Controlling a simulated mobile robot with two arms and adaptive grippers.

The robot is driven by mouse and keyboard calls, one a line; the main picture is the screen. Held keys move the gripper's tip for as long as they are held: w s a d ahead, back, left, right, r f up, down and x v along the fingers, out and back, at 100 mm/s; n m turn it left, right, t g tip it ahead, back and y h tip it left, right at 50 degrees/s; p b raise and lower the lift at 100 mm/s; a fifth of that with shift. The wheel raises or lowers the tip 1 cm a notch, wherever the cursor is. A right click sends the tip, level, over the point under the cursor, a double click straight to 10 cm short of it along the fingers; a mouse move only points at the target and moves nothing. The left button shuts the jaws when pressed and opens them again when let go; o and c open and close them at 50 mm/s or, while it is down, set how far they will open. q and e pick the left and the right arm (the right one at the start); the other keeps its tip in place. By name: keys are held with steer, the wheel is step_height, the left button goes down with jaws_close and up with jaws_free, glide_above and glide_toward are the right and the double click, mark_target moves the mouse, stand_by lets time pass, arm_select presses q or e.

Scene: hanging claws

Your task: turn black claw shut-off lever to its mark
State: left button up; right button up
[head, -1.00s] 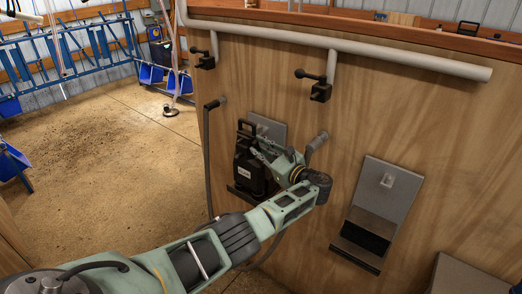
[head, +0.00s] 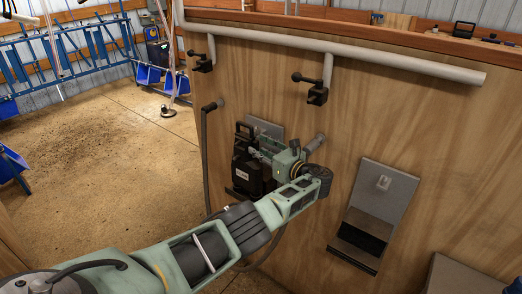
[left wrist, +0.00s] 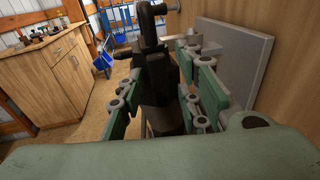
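The black claw (head: 246,165) hangs upright against a grey plate on the wooden wall in the head view. My left gripper (head: 262,156) is at its right side, and its arm hides part of the claw's lower right. In the left wrist view the dark body of the claw (left wrist: 158,72) stands between the green fingers of my left gripper (left wrist: 165,92). The fingers are spread, with a gap visible on the left side. A dark upright part tops the claw there, but I cannot tell a lever or its mark apart. My right gripper is not in view.
Two black valves with levers, a left one (head: 202,63) and a right one (head: 316,92), hang under a grey pipe (head: 360,50). A grey bracket (head: 388,190) with a dark shelf is on the wall to the right. The floor (head: 105,140) at left is clear.

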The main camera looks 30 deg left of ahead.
arm_select(q)
steer(key=v, duration=1.2)
stand_by(0.3)
